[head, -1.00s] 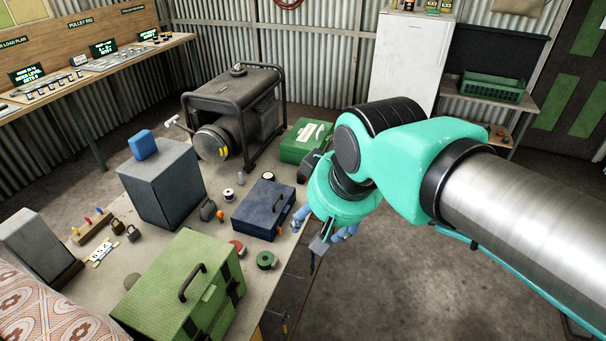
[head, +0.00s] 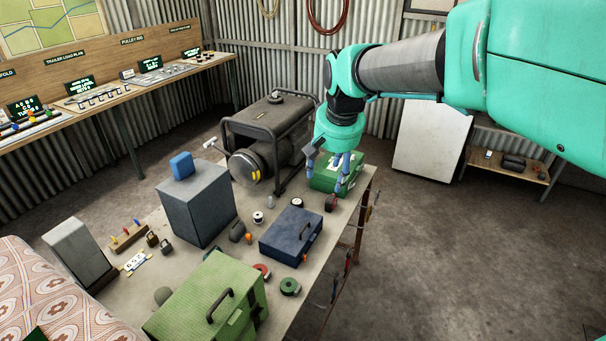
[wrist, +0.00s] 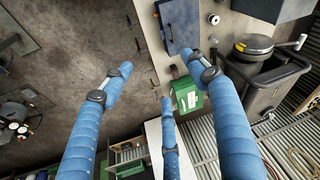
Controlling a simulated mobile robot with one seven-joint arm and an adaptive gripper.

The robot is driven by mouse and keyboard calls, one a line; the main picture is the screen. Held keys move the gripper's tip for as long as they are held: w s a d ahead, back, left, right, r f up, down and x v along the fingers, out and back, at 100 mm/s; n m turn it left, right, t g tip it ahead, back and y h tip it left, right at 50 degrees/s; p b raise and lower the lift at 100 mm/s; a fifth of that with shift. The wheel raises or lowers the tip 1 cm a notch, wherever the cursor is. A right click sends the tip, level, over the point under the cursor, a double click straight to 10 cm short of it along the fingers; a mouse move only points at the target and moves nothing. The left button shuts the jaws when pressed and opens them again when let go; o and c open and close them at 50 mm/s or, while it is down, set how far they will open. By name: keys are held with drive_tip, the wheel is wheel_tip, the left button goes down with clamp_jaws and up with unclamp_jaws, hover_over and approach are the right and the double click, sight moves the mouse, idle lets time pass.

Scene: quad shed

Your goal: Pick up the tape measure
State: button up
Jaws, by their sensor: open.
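A small dark red and black object (head: 331,202), probably the tape measure, sits on the table near its right edge, in front of a green box. In the wrist view a small dark reddish thing (wrist: 175,72) between the blue toolbox and the green box appears to be the same object; its details are too small to tell. My gripper (head: 343,188) has blue segmented fingers and hangs beside and above it, in front of the green box. In the wrist view my gripper's fingers (wrist: 160,78) are spread wide, with nothing between them.
A blue toolbox (head: 291,235) and a green box (head: 323,180) stand close to the object. A dark generator (head: 262,140) is behind at left. A spool (head: 258,217), a green roll (head: 290,287) and a green case (head: 215,300) share the table (head: 315,275). Open floor lies right.

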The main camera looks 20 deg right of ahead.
drive_tip(key=w+d+f+m+g+p, duration=0.1)
drive_tip(key=w+d+f+m+p, duration=0.2)
drive_tip(key=w, duration=0.9)
drive_tip(key=m+g+p, duration=0.2)
drive_tip(key=m+p, duration=0.1)
drive_tip(key=p, duration=0.4)
hover_over(333, 197)
wheel_tip(333, 197, down, 27)
drive_tip(key=shift+d+r+y, duration=0.15)
drive_tip(key=shift+d+y, duration=0.05)
drive_tip(key=shift+y, duration=0.1)
drive_tip(key=shift+s, duration=0.1)
drive_tip(key=shift+f, duration=4.25)
drive_tip(key=shift+a+f, duration=0.1)
drive_tip(key=shift+a+f, duration=0.1)
drive_tip(key=shift+f, duration=2.4)
